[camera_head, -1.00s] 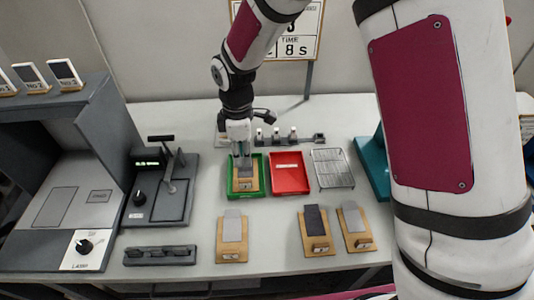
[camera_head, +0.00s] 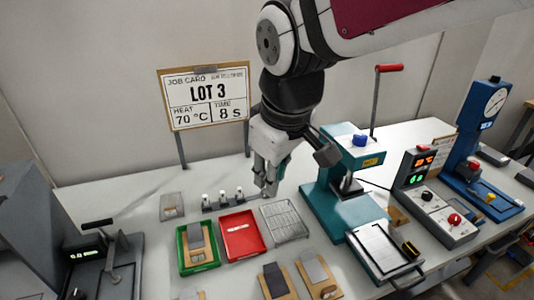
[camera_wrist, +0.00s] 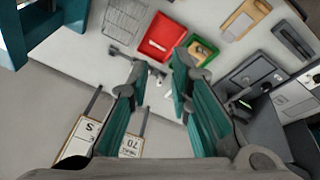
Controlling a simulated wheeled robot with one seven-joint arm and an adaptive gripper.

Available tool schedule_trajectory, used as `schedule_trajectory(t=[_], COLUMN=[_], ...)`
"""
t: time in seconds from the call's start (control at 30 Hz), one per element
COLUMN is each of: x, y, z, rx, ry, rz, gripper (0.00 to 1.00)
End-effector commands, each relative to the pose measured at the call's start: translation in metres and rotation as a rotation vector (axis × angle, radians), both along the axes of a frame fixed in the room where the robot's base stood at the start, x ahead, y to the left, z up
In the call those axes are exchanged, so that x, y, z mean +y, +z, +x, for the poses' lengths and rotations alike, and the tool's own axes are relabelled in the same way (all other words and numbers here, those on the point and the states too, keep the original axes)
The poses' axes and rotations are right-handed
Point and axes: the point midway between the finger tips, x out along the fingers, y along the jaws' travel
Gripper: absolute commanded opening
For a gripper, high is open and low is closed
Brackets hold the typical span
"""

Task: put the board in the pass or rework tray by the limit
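A board (camera_head: 196,237), a grey piece on a wooden carrier, lies in the green tray (camera_head: 183,262). The red tray (camera_head: 255,248) stands just to its right and holds only a white label. Both trays also show in the wrist view, the red one (camera_wrist: 158,38) left of the green one (camera_wrist: 192,45). My gripper (camera_head: 268,187) is raised above the table behind the wire rack, apart from the trays. In the wrist view its fingers (camera_wrist: 158,66) stand apart with nothing between them.
A wire rack (camera_head: 285,222) lies right of the red tray. More boards (camera_head: 275,282) lie in front. A teal press (camera_head: 345,200) and a control box (camera_head: 440,205) stand to the right. A job card (camera_head: 206,98) reads LOT 3, 70 °C, 8 S.

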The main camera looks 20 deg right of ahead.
Motion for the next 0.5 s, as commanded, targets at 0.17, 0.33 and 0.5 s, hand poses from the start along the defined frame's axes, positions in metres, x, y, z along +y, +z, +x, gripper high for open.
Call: schedule_trajectory(t=[0.17,0.33,0.5], x=[-0.024,-0.034,-0.037], y=[0.017,0.019,0.018], z=[-0.053,-0.085,-0.097], rx=[-0.081,-0.124,-0.138], ry=[-0.241,-0.392,-0.448], rz=[0.087,0.155,0.182], gripper=[0.2,0.2,0.2])
